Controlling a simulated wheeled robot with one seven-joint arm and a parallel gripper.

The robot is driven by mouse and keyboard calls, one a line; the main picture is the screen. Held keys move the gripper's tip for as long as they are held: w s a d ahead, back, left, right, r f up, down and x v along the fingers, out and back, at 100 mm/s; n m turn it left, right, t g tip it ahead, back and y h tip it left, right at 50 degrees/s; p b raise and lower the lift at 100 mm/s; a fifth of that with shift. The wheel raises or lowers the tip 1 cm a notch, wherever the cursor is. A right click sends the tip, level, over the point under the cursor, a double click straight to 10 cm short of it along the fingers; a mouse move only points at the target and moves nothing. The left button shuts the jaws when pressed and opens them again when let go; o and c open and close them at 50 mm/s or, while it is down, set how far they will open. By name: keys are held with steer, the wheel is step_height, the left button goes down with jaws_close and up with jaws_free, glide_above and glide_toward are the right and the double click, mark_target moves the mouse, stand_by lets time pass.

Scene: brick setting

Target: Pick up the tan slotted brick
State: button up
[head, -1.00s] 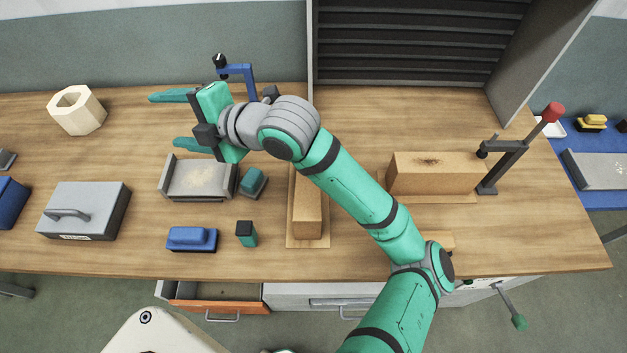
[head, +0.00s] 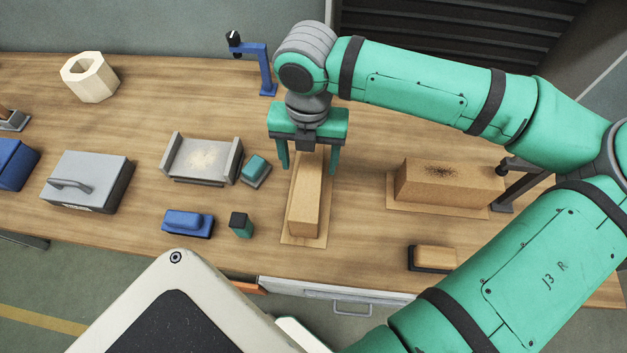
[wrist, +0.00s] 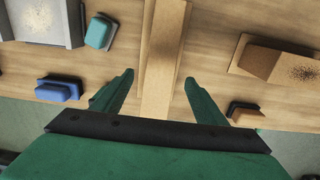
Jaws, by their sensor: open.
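A long tan brick (head: 304,208) lies on a thin tan board at the middle of the bench, its length running from front to back. I cannot make out a slot in it. It also shows in the wrist view (wrist: 163,50), running between the fingers. My gripper (head: 309,168) points down over the far part of this brick, with one finger on each side. It is open and empty, and a gap shows on both sides in the wrist view (wrist: 159,80). The gripper hides the brick's far end in the head view.
A larger tan block (head: 435,182) with a dark mark lies to the right, beside a dark clamp. A tan-topped brush (head: 435,257) is near the front edge. A teal block (head: 255,168), a grey tray (head: 203,160) and a blue brush (head: 187,223) are on the left.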

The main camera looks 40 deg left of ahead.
mark_target(311, 174)
step_height(311, 174, down, 6)
steer(key=shift+w+d+f, duration=0.1)
steer(key=shift+w, duration=0.05)
steer(key=f, duration=0.3)
steer(key=shift+s+f, duration=0.15)
steer(key=shift+s, duration=0.15)
steer(key=shift+w+f, duration=0.15)
steer(key=shift+f, duration=0.4)
jaws_close()
